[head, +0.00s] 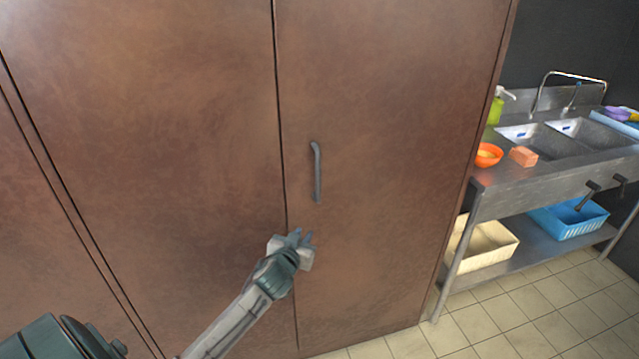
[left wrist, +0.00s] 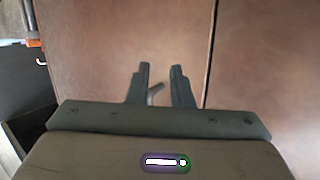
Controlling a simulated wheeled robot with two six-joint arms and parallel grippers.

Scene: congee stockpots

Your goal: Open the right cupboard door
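The right cupboard door (head: 390,120) is brown and shut, flush with the door to its left (head: 180,130) along a dark vertical seam. Its grey vertical bar handle (head: 317,172) is near that seam. My left gripper (head: 302,238) is in front of the door, just below and slightly left of the handle in the head view. My right gripper is not in view.
Right of the cupboard stands a steel sink counter (head: 500,185) with an orange bowl (head: 488,155) and an orange-brown block (head: 523,156) on top. A cream basket (head: 485,247) and a blue basket (head: 570,222) sit on its lower shelf. The tiled floor (head: 540,310) in front is clear.

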